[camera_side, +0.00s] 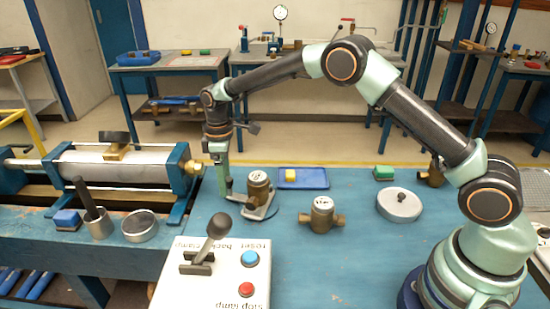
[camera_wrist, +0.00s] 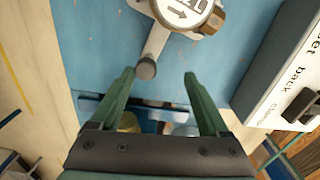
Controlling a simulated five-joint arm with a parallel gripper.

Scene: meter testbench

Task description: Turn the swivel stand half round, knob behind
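The swivel stand (camera_side: 263,211) is a pale plate on the blue bench, carrying a brass meter (camera_side: 258,184) with a white dial. In the wrist view the meter (camera_wrist: 183,10) is cut off by the top edge, and its dial shows an arrow. A grey arm runs from the stand and ends in a round dark knob (camera_wrist: 146,69). My gripper (camera_wrist: 160,75) is open, its green fingers on either side of the knob's line, the knob nearer the left fingertip. Whether a finger touches it cannot be told. In the side view my gripper (camera_side: 225,190) points down at the stand's left side.
A second brass meter (camera_side: 322,214) stands right of the stand. A blue tray with a yellow block (camera_side: 291,175) lies behind. A control box (camera_side: 215,275) with a lever is in front.

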